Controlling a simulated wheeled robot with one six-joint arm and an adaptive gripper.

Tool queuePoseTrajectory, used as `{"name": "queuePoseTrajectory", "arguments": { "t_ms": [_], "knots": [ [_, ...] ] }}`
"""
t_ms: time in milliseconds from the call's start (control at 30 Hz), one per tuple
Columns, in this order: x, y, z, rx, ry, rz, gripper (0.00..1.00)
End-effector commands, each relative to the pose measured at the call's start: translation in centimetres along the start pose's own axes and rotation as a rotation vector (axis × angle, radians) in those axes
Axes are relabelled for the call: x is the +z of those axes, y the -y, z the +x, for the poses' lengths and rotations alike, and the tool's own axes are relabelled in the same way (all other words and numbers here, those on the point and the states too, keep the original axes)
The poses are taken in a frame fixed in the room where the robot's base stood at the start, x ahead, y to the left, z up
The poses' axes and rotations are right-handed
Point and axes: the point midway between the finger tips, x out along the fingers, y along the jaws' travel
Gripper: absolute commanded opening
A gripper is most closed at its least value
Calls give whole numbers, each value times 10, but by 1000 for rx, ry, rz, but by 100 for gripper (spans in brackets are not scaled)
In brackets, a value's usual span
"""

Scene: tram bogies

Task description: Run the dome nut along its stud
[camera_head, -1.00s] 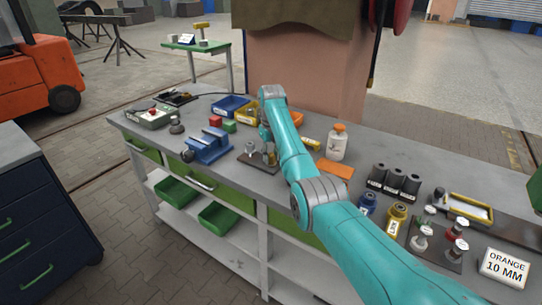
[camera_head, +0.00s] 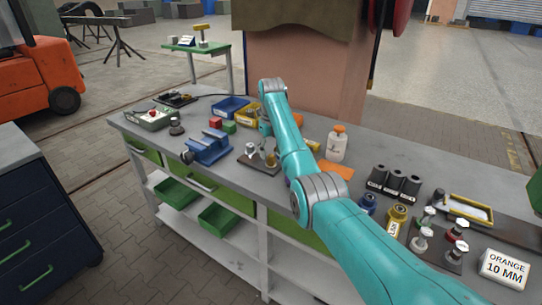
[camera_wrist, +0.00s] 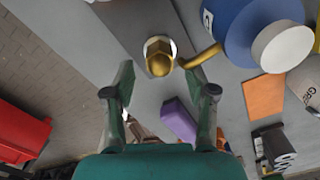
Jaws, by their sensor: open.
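The brass-coloured dome nut (camera_wrist: 158,63) shows in the wrist view, with a pale ring around it and a bent brass-coloured piece (camera_wrist: 203,56) beside it. My gripper (camera_wrist: 160,82) is open. The nut shows between and just beyond its fingertips, with a gap on each side. In the head view the nut (camera_head: 271,160) stands on a small dark plate (camera_head: 259,165), close to a silver-topped piece (camera_head: 250,149). There my gripper (camera_head: 266,132) is above the plate, partly hidden by my arm. The stud itself cannot be made out.
A blue vise (camera_head: 208,148) stands left of the plate. Blue (camera_head: 231,106) and yellow bins lie behind. The bench front edge is near the plate.

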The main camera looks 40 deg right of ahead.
Motion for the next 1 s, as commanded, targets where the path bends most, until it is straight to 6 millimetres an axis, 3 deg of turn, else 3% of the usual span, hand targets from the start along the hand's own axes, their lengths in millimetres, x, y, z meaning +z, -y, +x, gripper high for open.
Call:
{"name": "queuePoseTrajectory", "arguments": {
  "t_ms": [100, 333, 767, 1000],
  "knots": [
    [1, 0, -22, -1, 3, 0, 56],
    [1, 0, -47, -1, 3, 0, 56],
    [0, 1, -52, 0, 3, -5, 56],
    [-4, 27, -53, -2, 35, -229, 56]
  ]
}}
